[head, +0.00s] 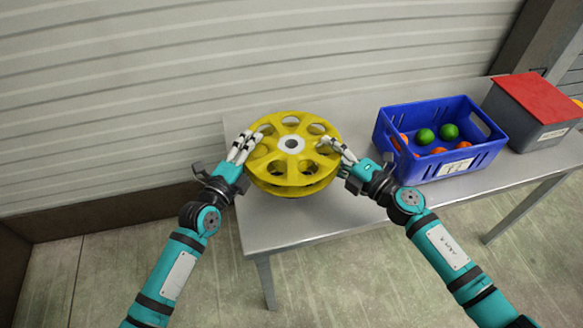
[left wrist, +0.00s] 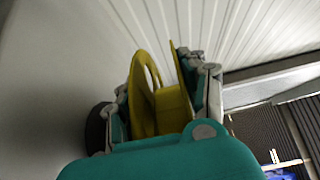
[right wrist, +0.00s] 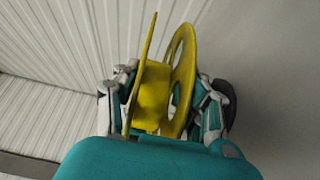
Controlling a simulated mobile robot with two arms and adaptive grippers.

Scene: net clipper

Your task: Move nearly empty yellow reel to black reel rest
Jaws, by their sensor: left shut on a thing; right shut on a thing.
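The yellow reel (head: 292,172) lies flat at the left end of the grey metal table in the head view, with a white hub and round holes in its upper flange. No line shows on it. My left gripper (head: 243,148) is shut on its left side, and my right gripper (head: 340,152) is shut on its right side. The left wrist view shows the reel (left wrist: 145,95) between the left fingers (left wrist: 160,90). The right wrist view shows the reel (right wrist: 182,75) between the right fingers (right wrist: 165,100). I cannot tell if the reel touches the table. No black reel rest is visible.
A blue crate (head: 470,163) with green and orange balls stands to the right of my right gripper. A grey box with a red lid (head: 541,92) stands beyond it. A ribbed wall (head: 120,90) rises behind the table (head: 290,225). The table's front strip is bare.

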